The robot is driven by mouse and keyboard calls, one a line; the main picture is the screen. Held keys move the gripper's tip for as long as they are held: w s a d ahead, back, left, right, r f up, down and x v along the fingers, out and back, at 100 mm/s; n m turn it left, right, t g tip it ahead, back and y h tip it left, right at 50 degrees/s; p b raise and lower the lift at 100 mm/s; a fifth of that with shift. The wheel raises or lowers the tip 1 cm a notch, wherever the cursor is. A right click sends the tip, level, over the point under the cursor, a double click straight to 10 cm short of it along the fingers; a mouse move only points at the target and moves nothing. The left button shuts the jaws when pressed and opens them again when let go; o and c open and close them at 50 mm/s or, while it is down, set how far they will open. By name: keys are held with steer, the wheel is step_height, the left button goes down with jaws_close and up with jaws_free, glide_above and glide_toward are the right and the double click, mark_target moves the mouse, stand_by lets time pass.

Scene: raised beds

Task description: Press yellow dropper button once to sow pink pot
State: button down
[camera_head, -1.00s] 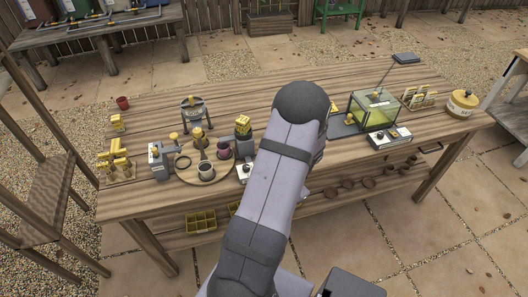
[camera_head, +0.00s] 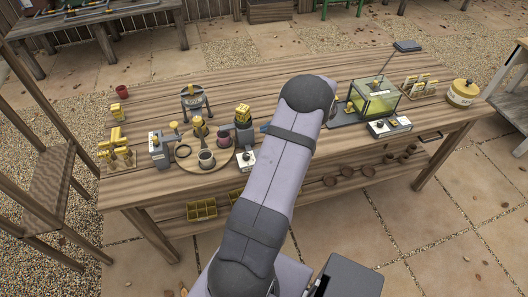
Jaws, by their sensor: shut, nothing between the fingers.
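A small dark pink pot (camera_head: 224,139) sits toward the back right of a round wooden tray (camera_head: 187,166). Beside it, to the right, stands a dark dispenser with a yellow top (camera_head: 243,111). A small light box with a dark knob (camera_head: 246,158) stands in front of this dispenser. I cannot tell which yellow part is the dropper button. My gripper is hidden behind my arm, which crosses the middle of the view to the right of the dispenser. A small blue piece at the arm's left edge is too small to identify.
A dark pot (camera_head: 206,160) and a yellow-topped post (camera_head: 198,125) stand on the tray. A grey device (camera_head: 157,148) is at its left. A glass tank (camera_head: 374,98) and a switch box (camera_head: 389,126) are to the right of my arm. The bench's back middle is clear.

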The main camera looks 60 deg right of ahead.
steer(key=shift+f, duration=0.2)
step_height(320, 180, down, 7)
steer(key=b, duration=0.5)
steer(key=shift+f, duration=0.15)
steer(key=shift+f+b, duration=0.45)
steer(key=shift+f, duration=0.2)
steer(key=shift+f+b, duration=0.95)
steer(key=shift+b, duration=0.1)
stand_by(2.4)
steer(key=shift+r, duration=0.1)
steer(key=shift+r+p, duration=0.6)
steer(key=shift+r, duration=0.3)
steer(key=shift+r+p, duration=1.5)
steer(key=shift+r, duration=1)
